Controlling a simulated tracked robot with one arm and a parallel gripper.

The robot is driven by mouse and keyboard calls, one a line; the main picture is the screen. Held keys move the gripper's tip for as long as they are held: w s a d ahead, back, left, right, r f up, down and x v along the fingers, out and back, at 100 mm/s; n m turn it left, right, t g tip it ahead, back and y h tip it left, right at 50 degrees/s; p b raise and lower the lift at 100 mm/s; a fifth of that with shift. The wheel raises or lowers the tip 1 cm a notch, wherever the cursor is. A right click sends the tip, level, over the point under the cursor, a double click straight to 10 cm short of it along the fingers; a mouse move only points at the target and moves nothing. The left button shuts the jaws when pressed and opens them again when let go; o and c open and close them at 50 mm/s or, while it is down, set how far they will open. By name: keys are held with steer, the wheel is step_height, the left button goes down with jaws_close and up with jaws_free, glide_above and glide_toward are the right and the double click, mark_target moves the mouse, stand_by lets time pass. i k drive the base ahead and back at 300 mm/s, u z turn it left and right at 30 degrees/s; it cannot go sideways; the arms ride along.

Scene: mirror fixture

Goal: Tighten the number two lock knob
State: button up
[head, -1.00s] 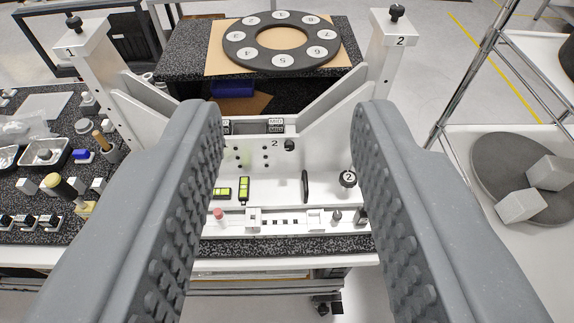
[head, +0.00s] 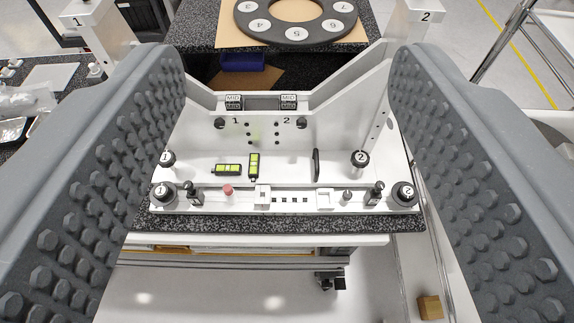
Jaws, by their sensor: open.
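The mirror fixture (head: 290,168) is a pale metal frame with a low front rail. I cannot tell which is the lock knob.
Two green-and-black levels (head: 228,170) and (head: 254,166), a thin black disc (head: 316,165) and a red-topped peg (head: 228,190) stand around the fixture's plate. Posts marked "1" (head: 88,20) and "2" (head: 418,20) rise behind. A numbered black ring (head: 297,37) lies beyond.

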mark_target(404, 194)
steer(key=k, duration=1.05)
steer(key=z, duration=0.45)
steer(key=i, duration=1.75)
steer(key=u, duration=0.4)
